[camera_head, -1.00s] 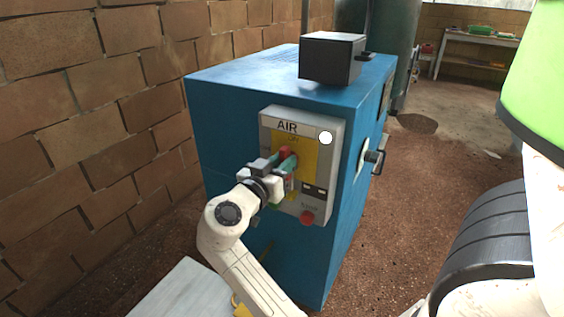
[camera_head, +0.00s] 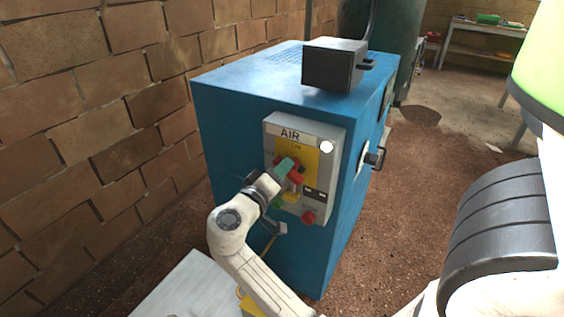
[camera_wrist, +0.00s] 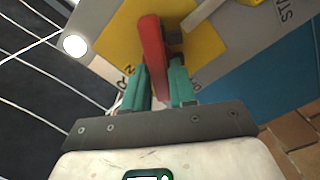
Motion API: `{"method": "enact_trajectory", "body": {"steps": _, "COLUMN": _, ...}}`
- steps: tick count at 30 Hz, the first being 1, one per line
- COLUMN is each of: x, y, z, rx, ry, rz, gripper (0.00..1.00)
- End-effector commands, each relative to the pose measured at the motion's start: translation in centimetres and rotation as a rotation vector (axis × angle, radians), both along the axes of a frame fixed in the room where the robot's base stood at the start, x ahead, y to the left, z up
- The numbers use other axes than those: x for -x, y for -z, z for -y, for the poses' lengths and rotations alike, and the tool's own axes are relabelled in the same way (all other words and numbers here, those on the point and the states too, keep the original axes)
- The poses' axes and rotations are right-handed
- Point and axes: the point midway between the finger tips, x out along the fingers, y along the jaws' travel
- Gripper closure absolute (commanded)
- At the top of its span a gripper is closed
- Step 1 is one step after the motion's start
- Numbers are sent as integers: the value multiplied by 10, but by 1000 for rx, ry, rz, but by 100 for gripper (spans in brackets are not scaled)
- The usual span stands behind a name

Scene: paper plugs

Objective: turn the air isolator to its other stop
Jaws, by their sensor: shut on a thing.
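The air isolator's red handle (camera_head: 297,176) sits on a yellow plate (camera_head: 311,161) in a grey panel marked AIR (camera_head: 330,128). In the head view the handle slants from upper left to lower right, partly hidden by my gripper (camera_head: 284,169). In the wrist view the red handle (camera_wrist: 152,48) runs between the two teal fingers of my gripper (camera_wrist: 160,84). The fingers are shut on it. The handle's exact angle against its stops cannot be told.
The panel is on the front of a blue cabinet (camera_head: 232,128) with a dark box (camera_head: 332,66) on top. A red button (camera_head: 308,217) is low on the panel. A brick wall (camera_head: 90,130) stands at left. Open floor (camera_head: 395,220) lies at right.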

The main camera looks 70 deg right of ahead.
Motion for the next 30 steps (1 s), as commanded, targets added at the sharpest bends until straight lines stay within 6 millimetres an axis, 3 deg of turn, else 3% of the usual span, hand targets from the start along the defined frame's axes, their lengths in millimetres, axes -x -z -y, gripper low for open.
{"method": "enact_trajectory", "body": {"steps": 15, "x": -3, "y": 3, "z": 0, "rx": -102, "ry": -4, "rz": -424, "gripper": 100}}
{"method": "enact_trajectory", "body": {"steps": 30, "x": -4, "y": 8, "z": 0, "rx": -139, "ry": -4, "rz": -580, "gripper": 100}}
